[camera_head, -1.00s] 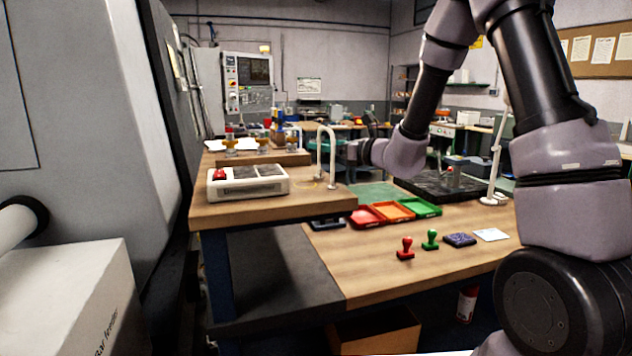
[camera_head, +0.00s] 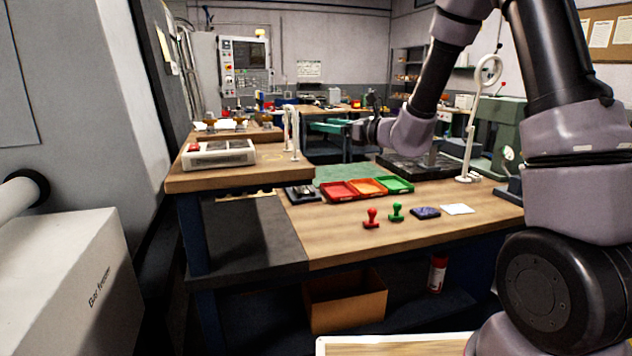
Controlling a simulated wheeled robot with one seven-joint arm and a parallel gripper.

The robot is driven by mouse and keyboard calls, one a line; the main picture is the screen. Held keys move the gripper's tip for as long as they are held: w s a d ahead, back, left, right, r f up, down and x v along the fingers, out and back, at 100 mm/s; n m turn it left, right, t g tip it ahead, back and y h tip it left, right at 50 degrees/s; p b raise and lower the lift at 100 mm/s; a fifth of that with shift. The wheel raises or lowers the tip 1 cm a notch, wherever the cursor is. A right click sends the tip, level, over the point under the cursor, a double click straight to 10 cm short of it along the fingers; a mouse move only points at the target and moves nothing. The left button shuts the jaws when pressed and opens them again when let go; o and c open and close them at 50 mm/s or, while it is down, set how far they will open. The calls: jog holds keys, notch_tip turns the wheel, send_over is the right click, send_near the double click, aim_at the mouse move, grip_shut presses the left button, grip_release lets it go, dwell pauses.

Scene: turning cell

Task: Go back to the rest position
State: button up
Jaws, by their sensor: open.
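My gripper (camera_head: 366,120) is small and dark at the end of my arm, which reaches in from the right. It is raised above the back part of the wooden workbench (camera_head: 335,236) and holds nothing that I can see. Its fingers are partly lost against the dark background. Red, orange and green trays lie below it, apart from it: the red tray (camera_head: 340,191), the orange tray (camera_head: 368,187) and the green tray (camera_head: 397,185).
A red stamp (camera_head: 371,218), a green stamp (camera_head: 396,212), an ink pad (camera_head: 425,212) and a white card (camera_head: 457,209) lie on the bench. A control box (camera_head: 218,153) stands on the raised shelf at left. A cardboard box (camera_head: 345,302) is underneath. A grey machine stands at far left.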

jog(key=s+d+r+n+g+h, duration=0.1)
jog(key=s+d+r+n+g, duration=0.2)
jog(key=s+n, duration=0.55)
jog(key=s+r+n+g+h, duration=0.1)
jog(key=s+r+n+g, duration=0.3)
jog(key=s, duration=0.7)
jog(key=s+d+n+t+h, duration=0.1)
jog(key=s+d+n+h, duration=0.3)
jog(key=d, duration=0.5)
jog(key=s+d+n+t+h, duration=0.1)
jog(key=s+d+n+h, duration=0.3)
jog(key=d, duration=0.5)
jog(key=shift+s+d+f+n+t+h, duration=0.15)
jog(key=shift+s+f+n+t+h, duration=0.2)
jog(key=shift+s+h, duration=0.65)
jog(key=shift+r, duration=0.1)
